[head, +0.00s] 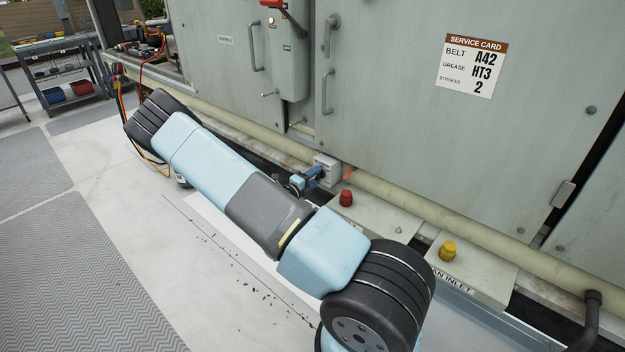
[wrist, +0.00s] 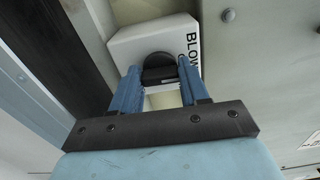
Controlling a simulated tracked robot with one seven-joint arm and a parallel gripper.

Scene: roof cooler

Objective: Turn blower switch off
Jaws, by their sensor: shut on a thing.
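The blower switch is a black rotary knob (wrist: 158,75) on a pale box (wrist: 136,42) lettered "BLOW", with the rest of the word hidden by a finger. My gripper (wrist: 159,66) is shut on the knob, one blue finger on each side. In the head view the box (head: 331,170) sits low against the grey cabinet, and my gripper (head: 315,175) reaches it from the left. The knob is hidden there, and I cannot tell its setting.
A red button (head: 346,198) and a yellow button (head: 448,250) stand on pale boxes to the right. A beige pipe (head: 400,198) runs along the cabinet foot. A red-handled switch box (head: 287,50) is above. Open floor (head: 110,230) lies to the left.

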